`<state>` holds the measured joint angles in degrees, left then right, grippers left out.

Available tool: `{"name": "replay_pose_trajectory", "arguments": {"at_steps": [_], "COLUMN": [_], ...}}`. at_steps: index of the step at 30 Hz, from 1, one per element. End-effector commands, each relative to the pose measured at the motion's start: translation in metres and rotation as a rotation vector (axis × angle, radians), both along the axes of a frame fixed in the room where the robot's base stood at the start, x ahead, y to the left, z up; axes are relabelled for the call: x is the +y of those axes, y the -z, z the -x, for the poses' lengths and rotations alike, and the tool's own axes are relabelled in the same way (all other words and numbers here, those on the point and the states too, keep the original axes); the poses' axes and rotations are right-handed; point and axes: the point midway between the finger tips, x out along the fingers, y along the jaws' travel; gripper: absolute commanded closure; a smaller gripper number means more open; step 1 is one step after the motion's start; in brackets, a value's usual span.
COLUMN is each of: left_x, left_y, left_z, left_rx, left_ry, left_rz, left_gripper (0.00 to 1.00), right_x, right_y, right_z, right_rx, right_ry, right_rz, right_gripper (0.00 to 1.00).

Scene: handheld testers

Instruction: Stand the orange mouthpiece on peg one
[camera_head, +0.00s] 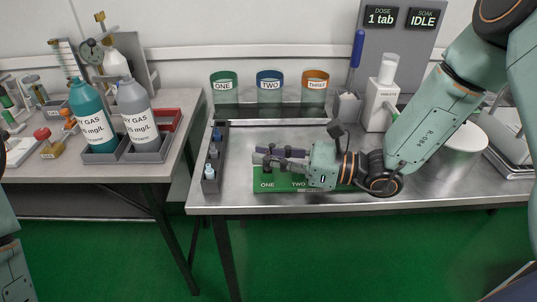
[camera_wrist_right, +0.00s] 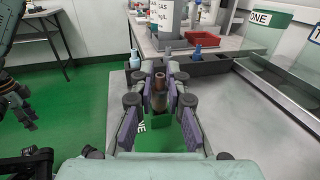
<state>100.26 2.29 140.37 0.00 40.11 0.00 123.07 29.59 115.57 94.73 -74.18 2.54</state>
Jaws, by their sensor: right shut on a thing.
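My right gripper (camera_head: 265,156) is shut over the green board (camera_head: 262,184) marked ONE and TWO, near the ONE side. In the right wrist view its fingers (camera_wrist_right: 160,85) close on a small upright tube, brownish-orange in shade, which looks like the orange mouthpiece (camera_wrist_right: 159,93). The board shows below it in that view (camera_wrist_right: 168,138). My gripper hides any peg, and I cannot tell whether the mouthpiece touches one. My left gripper (camera_wrist_right: 22,112) shows small and dark at the left edge of the wrist view; its jaws are unclear.
A grey rack (camera_head: 210,186) with several small blue pieces stands left of the board. Green (camera_head: 224,80), blue (camera_head: 270,80) and orange (camera_head: 315,80) cups stand at the back. A white device (camera_head: 380,106) is behind my right arm. Bottles (camera_head: 133,110) stand on the left table.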

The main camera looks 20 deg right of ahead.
Motion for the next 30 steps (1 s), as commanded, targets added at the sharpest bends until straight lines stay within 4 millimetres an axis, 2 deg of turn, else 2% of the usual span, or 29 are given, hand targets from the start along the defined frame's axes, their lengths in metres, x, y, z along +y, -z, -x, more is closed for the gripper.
{"name": "replay_pose_trajectory", "arguments": {"at_steps": [14,15,24,30], "left_x": [0.0000,0.0000,0.0000,0.0000], "left_y": [0.0053,0.0052,0.0052,0.0052], "left_z": [0.0000,0.0000,0.0000,0.0000], "left_rx": [0.000,0.000,0.000,0.000], "left_ry": [0.000,0.000,0.000,0.000], "left_rz": [0.000,0.000,0.000,0.000], "left_gripper": [0.60,0.60,0.60,0.60], "right_x": [0.0000,0.0000,0.0000,0.0000], "right_y": [0.0051,0.0051,0.0050,0.0050], "right_z": [0.0000,0.0000,0.0000,0.0000], "right_rx": [0.000,0.000,0.000,0.000], "right_ry": [0.000,0.000,0.000,0.000], "right_rz": [0.000,0.000,0.000,0.000], "right_gripper": [0.96,0.84,0.59,0.59]}}
